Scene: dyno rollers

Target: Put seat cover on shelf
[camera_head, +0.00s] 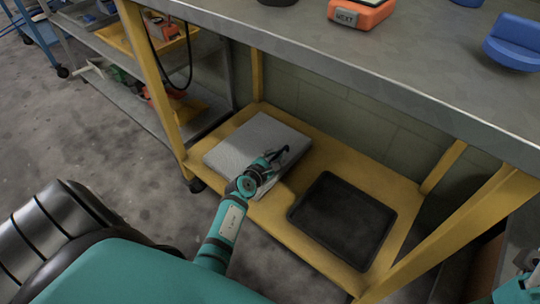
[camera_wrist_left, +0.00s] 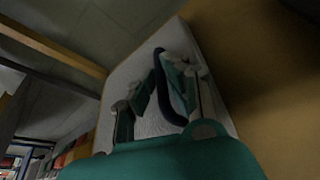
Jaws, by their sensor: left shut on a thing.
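My left gripper (camera_head: 276,160) reaches under the workbench, over a pale grey, flat, square slab (camera_head: 250,138) on the lower yellow shelf (camera_head: 272,212). In the left wrist view my gripper (camera_wrist_left: 162,85) has its fingers on either side of a dark curved strip (camera_wrist_left: 163,70), in front of the pale slab (camera_wrist_left: 140,75). The gripper is shut on this strip. I cannot tell whether the strip is joined to the slab, or which of them is the seat cover. A teal part of my right arm shows at the lower right; its fingertips are out of view.
A black shallow tray (camera_head: 342,219) lies right of the slab on the lower shelf. Yellow legs (camera_head: 160,90) and the grey bench top (camera_head: 330,55) frame the opening. An orange device (camera_head: 360,12) and a blue object (camera_head: 512,42) stand on top.

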